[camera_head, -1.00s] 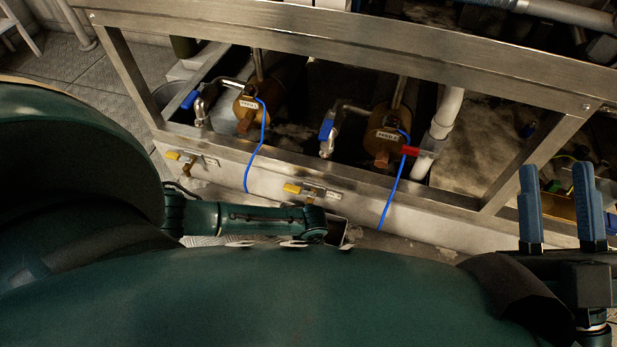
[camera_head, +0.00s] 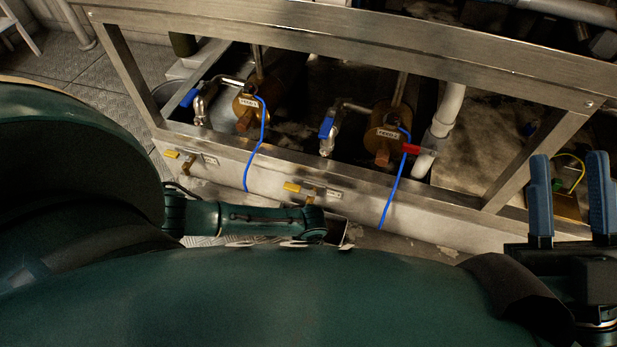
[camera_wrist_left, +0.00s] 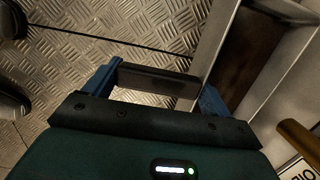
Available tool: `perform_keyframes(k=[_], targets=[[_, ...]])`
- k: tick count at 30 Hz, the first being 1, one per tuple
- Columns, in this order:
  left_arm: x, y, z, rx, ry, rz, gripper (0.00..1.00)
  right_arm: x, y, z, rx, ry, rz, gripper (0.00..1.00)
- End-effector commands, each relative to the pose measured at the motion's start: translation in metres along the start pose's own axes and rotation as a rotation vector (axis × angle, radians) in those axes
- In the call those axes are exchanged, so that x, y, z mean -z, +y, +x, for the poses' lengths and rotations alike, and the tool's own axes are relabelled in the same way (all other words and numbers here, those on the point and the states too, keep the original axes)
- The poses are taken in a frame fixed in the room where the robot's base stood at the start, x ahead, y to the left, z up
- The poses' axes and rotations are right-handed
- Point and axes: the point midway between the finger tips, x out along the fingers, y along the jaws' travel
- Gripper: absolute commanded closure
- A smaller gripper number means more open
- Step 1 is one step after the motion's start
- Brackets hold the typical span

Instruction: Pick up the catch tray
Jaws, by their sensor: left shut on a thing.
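The catch tray appears to be the open grey metal box with a brown inside in the left wrist view (camera_wrist_left: 213,42). A small metal corner of it shows beside my left arm in the head view (camera_head: 348,236). My left gripper (camera_wrist_left: 158,82) is shut on a dark bar that spans between its blue fingers, at the tray's near left side. I take the bar as part of the tray, but the join is unclear. In the head view my left arm hides the left gripper. My right gripper (camera_head: 571,190) is open and empty, fingers up, at the right edge.
A steel frame (camera_head: 330,45) with brass pump bodies (camera_head: 383,135) and blue hoses (camera_head: 391,195) stands just beyond. A yellow-handled valve (camera_head: 292,187) juts from its lower beam, near the tray. Patterned metal floor (camera_wrist_left: 165,30) is open left of the tray.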

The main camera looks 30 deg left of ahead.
Motion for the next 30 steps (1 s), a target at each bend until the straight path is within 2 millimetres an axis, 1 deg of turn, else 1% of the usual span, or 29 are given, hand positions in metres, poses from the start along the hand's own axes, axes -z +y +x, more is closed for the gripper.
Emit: perform_keyframes(k=[1,3,11,15,18,22,24,27,30], targets=[[0.001,-0.001,-0.001,0.001,0.001,0.000,0.54,0.000,0.000,0.000,0.000,0.000,0.000,0.64],[0.001,-0.001,-0.001,0.001,0.001,0.000,0.59,0.000,0.000,0.000,0.000,-0.001,0.000,0.64],[0.000,-0.001,-0.004,0.001,0.001,0.000,0.59,0.002,0.001,0.002,0.000,-0.005,0.003,0.64],[-0.002,-0.001,-0.014,0.002,0.002,-0.001,0.59,0.001,0.001,0.002,-0.003,-0.040,0.024,0.64],[-0.003,-0.001,-0.025,0.002,0.002,-0.001,0.59,-0.013,-0.006,-0.009,-0.018,-0.138,0.088,0.64],[-0.006,-0.001,-0.044,0.002,0.001,-0.001,0.59,-0.023,-0.014,-0.019,-0.030,-0.250,0.159,0.64],[-0.022,0.009,-0.036,-0.002,-0.004,-0.001,0.59,-0.028,-0.018,-0.025,-0.033,-0.290,0.184,0.64],[-0.041,0.019,-0.034,-0.001,-0.004,-0.001,0.59,-0.032,-0.022,-0.030,-0.038,-0.343,0.212,0.64],[-0.061,0.030,-0.031,-0.001,-0.005,-0.002,0.59,-0.032,-0.021,-0.032,-0.041,-0.363,0.203,0.64]])
